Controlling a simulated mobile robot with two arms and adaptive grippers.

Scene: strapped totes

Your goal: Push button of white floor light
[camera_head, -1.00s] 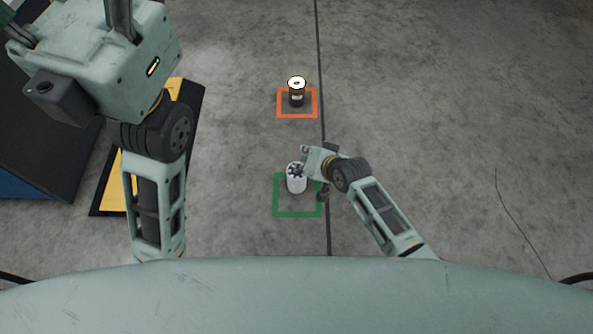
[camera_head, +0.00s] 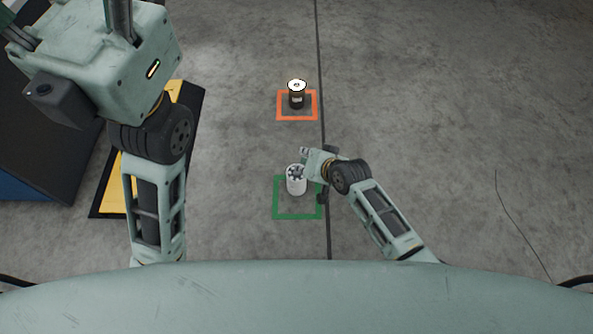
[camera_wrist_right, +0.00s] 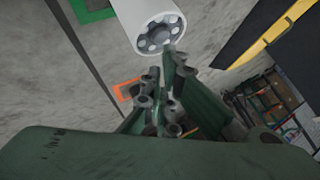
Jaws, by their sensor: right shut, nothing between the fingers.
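The white floor light (camera_head: 296,181) is a white cylinder standing upright in the green square (camera_head: 297,216) on the floor. In the right wrist view its top (camera_wrist_right: 158,34) shows a dark ring with pale spots and a central disc. My right gripper (camera_head: 304,153) is beside and above the light's top, to its upper right. It is shut and empty, and in the right wrist view its fingertips (camera_wrist_right: 172,62) are close to the top's edge; I cannot tell whether they touch. My left arm comes up at the left, but its gripper's fingers are out of frame.
A dark floor light with a white top (camera_head: 297,93) stands in an orange square (camera_head: 297,118) farther away. A black and yellow platform edge (camera_head: 118,190) lies at the left. A dark seam runs along the concrete floor, which is clear to the right.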

